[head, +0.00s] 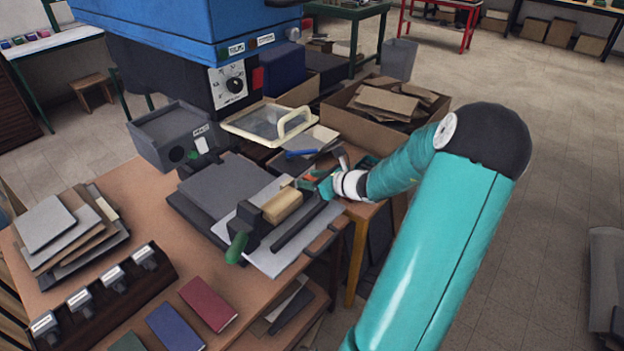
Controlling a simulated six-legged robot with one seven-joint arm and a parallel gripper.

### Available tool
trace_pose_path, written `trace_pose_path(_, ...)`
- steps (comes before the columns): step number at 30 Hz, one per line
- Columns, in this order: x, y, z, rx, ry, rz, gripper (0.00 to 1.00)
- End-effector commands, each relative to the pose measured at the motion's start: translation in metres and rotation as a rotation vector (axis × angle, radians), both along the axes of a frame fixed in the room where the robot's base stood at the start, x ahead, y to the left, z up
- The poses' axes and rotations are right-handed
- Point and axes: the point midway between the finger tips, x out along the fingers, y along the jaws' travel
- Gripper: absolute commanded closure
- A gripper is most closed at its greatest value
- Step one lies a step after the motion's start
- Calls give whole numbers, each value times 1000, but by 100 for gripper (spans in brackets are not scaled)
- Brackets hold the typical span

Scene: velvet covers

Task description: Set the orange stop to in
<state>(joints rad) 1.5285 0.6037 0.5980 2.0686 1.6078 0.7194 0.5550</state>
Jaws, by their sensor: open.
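The orange stop (313,174) shows as a small orange patch beside my gripper (316,184), at the far right end of a wooden block (282,206) on the bench. My gripper is open, and its teal fingers are at or very near the stop. I cannot tell whether they touch it or whether it lies between them. The stop is partly hidden by the gripper, and I cannot tell its setting.
A grey plate (265,258) carries the block and a dark fixture with a green handle (237,248). A glass-topped frame (268,122), a blue machine (190,28) and a cardboard box (362,128) stand behind. Coloured covers (208,304) lie in front. Open floor is on the right.

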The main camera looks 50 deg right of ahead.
Motion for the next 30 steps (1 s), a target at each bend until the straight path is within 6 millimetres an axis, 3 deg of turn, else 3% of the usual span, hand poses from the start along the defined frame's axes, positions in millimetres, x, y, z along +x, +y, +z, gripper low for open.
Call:
trace_pose_path(4,0,0,0,0,0,0,58)
trace_pose_path(9,0,0,0,0,0,0,92)
trace_pose_path(11,-1,0,0,0,0,0,100)
trace_pose_path(17,0,3,0,0,0,1,100)
trace_pose_path(23,-2,26,1,1,1,2,100)
trace_pose_path(30,-3,27,1,-1,-1,0,100)
